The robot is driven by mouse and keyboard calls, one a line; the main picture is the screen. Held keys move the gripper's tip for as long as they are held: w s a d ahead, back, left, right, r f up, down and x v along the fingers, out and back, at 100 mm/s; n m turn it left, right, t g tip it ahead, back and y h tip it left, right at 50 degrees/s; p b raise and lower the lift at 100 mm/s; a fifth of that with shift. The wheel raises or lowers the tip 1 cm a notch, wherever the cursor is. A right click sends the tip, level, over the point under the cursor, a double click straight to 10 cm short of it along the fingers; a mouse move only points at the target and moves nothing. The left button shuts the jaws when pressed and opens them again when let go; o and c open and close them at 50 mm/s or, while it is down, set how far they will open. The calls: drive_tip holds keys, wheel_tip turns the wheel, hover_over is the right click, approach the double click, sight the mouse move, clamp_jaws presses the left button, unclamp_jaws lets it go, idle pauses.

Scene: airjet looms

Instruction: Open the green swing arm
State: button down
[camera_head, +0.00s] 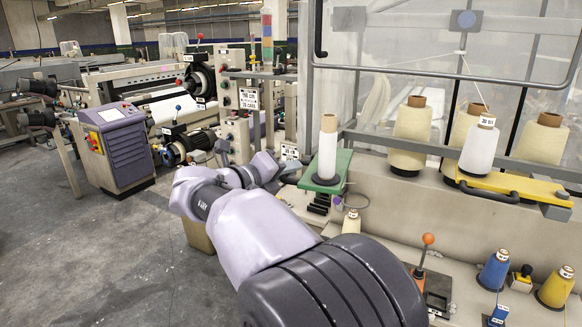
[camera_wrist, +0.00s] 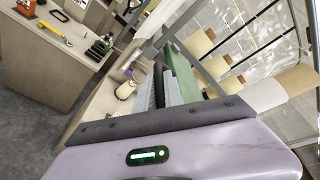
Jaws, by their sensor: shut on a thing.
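The green swing arm (camera_head: 323,184) is on the right of centre in the head view. It carries an upright white yarn cone on a brown tube (camera_head: 328,150). My gripper (camera_head: 290,172) reaches its left end from the left, and my own arm hides part of the contact. In the wrist view the green swing arm (camera_wrist: 188,76) runs away from the grey fingers of my gripper (camera_wrist: 163,90), which are shut on it. The white cone (camera_wrist: 283,90) lies to the right there.
A yellow arm (camera_head: 515,187) with a white cone (camera_head: 479,150) is at the right. Large tan cones (camera_head: 411,133) stand behind. An orange-knobbed lever (camera_head: 425,249), blue cone (camera_head: 494,270) and yellow cone (camera_head: 556,287) stand on the lower ledge. Grey floor (camera_head: 120,250) is open at left.

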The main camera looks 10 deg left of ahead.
idle(0.3)
drive_tip(key=c, duration=1.5)
unclamp_jaws()
drive_tip(key=shift+o, duration=0.2)
drive_tip(key=p+v, duration=0.2)
drive_tip(key=v, duration=1.5)
drive_tip(key=shift+s, duration=0.2)
